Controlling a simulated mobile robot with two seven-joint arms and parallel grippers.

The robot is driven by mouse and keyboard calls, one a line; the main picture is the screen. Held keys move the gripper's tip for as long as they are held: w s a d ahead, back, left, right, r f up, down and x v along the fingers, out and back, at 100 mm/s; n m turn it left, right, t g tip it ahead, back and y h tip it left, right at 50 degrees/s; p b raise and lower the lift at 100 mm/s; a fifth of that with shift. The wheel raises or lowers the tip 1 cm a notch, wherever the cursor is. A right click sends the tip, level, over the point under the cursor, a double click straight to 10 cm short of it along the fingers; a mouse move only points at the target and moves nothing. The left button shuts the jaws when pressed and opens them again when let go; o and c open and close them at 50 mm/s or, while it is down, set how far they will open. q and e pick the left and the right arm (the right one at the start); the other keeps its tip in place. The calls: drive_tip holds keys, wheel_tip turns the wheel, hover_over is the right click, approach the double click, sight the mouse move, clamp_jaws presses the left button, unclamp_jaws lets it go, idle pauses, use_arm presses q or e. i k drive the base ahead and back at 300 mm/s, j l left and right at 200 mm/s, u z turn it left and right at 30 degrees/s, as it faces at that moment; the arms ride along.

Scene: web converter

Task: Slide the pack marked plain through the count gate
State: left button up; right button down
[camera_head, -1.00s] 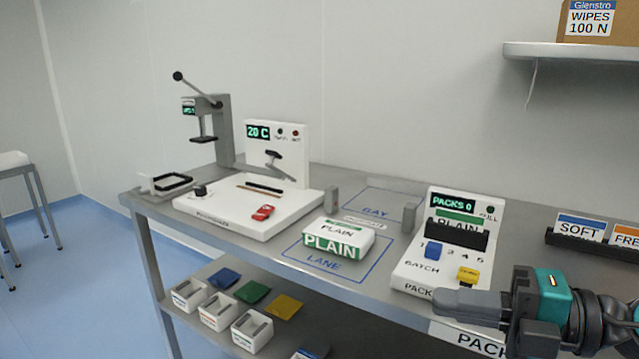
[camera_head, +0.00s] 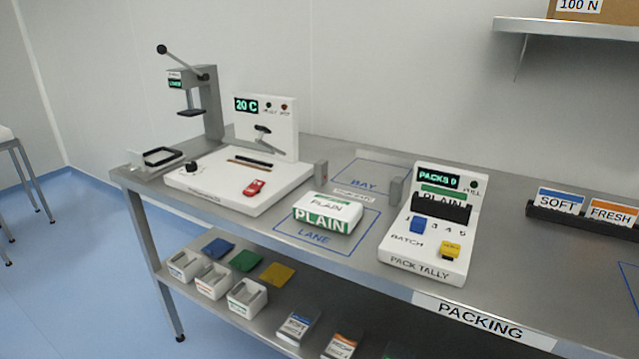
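The pack marked PLAIN (camera_head: 327,213), white with a green label band, lies flat on the table inside the blue LANE outline (camera_head: 316,238). The count gate shows as two grey posts, a left post (camera_head: 321,173) and a right post (camera_head: 395,191), with a small label (camera_head: 353,194) between them. The pack is on the near side of the posts. The blue BAY outline (camera_head: 364,183) lies beyond them and looks empty. The pack tally (camera_head: 434,223) beside the right post reads PACKS 0. Neither of my grippers shows now.
A white sealer (camera_head: 236,180) with a 20 C display stands left of the pack, and a lever press (camera_head: 195,100) behind it. A card rack (camera_head: 580,215) with SOFT and FRESH stands at right. Bins and packs sit on the lower shelf (camera_head: 255,312).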

sight(331, 213)
drive_tip(key=z, duration=0.4)
drive_tip(key=i+j+z, duration=0.1)
drive_tip(key=j+z, duration=1.1)
drive_tip(key=j, duration=0.95)
drive_tip(key=k+j+z, duration=0.1)
drive_tip(key=j, duration=0.35)
